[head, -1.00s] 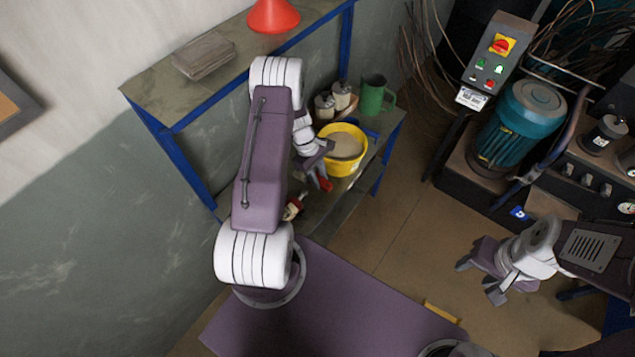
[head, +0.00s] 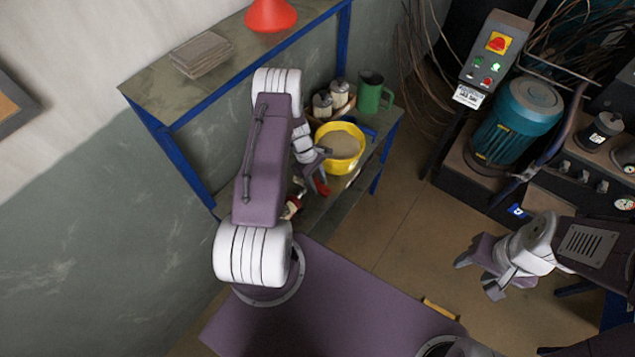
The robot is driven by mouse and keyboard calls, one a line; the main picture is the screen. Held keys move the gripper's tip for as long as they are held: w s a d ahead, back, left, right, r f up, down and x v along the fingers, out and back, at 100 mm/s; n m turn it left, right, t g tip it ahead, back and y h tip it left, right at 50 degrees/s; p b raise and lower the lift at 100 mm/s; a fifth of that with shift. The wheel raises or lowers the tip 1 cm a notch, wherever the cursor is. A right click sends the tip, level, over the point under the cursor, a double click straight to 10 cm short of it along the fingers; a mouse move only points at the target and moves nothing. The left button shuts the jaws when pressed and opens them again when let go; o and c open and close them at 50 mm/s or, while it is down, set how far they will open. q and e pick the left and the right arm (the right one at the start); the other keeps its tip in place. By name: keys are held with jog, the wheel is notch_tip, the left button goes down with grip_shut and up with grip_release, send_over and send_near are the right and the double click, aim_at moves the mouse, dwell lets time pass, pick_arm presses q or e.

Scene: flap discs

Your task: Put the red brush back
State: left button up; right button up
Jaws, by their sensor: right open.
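A red piece (head: 322,188), possibly part of the red brush, shows at the fingertips of my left gripper (head: 316,181). My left gripper is over the lower shelf, just left of and in front of the yellow bucket. Its fingers are small and partly hidden, so I cannot tell whether they hold the red piece. A second red and pale item (head: 291,208) lies on the lower shelf, partly hidden behind my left arm. My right gripper (head: 477,270) is open and empty, over the floor at the right.
The lower shelf (head: 325,208) bears a yellow bucket (head: 340,163), a green mug (head: 370,92) and two pale jars (head: 331,100). The upper shelf holds a red funnel (head: 270,15) and a grey stack (head: 201,54). A blue-green motor (head: 518,120) stands at the right.

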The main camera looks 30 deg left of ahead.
pick_arm(q)
jog(key=v, duration=0.8)
jog(key=s+d+r+m+t+y, duration=0.1)
jog(key=s+d+r+m+y, duration=0.2)
jog(key=s+d+r+m, duration=0.9)
notch_tip(320, 180, up, 3)
jog(key=d+m, duration=0.1)
jog(key=m, duration=0.3)
jog(key=shift+s+d+m+t+b, duration=0.3)
jog(key=shift+d+m, duration=0.05)
jog(key=shift+m, duration=0.05)
jog(key=shift+r, duration=0.2)
